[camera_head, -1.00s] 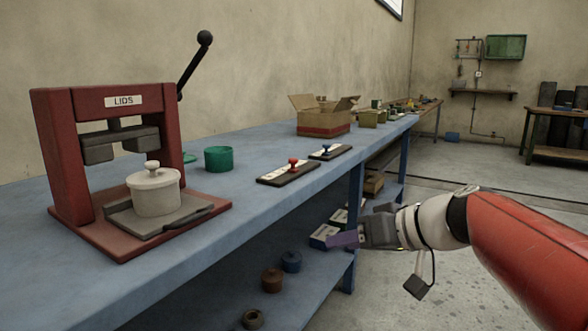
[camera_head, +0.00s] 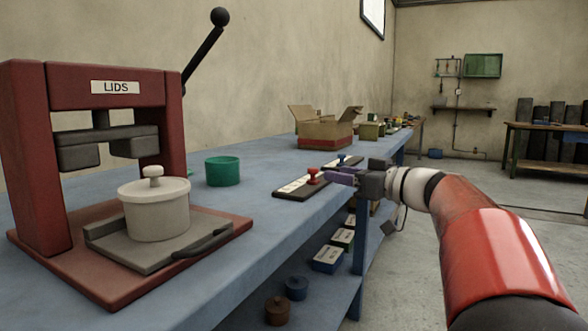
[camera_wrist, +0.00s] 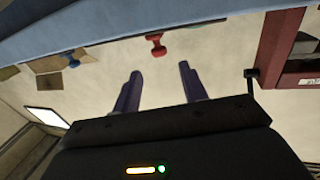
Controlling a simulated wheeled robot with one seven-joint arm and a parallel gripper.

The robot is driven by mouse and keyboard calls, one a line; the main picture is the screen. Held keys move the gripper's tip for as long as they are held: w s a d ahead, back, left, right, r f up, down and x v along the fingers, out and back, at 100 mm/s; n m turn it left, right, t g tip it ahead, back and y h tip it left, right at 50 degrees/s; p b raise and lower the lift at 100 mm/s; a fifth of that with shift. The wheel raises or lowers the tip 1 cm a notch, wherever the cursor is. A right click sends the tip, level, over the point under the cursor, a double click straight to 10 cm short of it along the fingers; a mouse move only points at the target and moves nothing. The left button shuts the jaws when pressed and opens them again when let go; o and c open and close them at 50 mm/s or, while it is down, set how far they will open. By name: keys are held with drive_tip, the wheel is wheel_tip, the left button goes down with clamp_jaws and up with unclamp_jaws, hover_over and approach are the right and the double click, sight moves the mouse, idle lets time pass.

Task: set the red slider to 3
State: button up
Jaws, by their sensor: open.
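The red slider's knob (camera_head: 313,176) stands toward the right, far end of its dark panel (camera_head: 281,194) on the blue bench. A white strip with marks shows left of the knob, but the numbers are too small to read. My gripper (camera_head: 332,177) is at bench height just right of the red knob, its purple fingers pointing left at it. In the wrist view the red knob (camera_wrist: 156,46) lies ahead of the gap between the open fingers (camera_wrist: 160,69), with nothing held. Whether a finger touches the knob cannot be told.
A blue slider (camera_head: 341,160) sits just beyond, partly behind my gripper. A green cup (camera_head: 222,171) and the red lid press (camera_head: 45,150) with a white pot (camera_head: 156,213) stand left. A cardboard box (camera_head: 324,132) is farther back. The shelf below holds several small items.

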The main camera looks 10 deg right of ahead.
sight(313, 168)
drive_tip(key=p+x, duration=0.1)
drive_tip(key=x, duration=0.7)
drive_tip(key=shift+w+a, duration=0.1)
drive_tip(key=shift+w, duration=0.1)
drive_tip(key=shift+c, duration=0.4)
clamp_jaws()
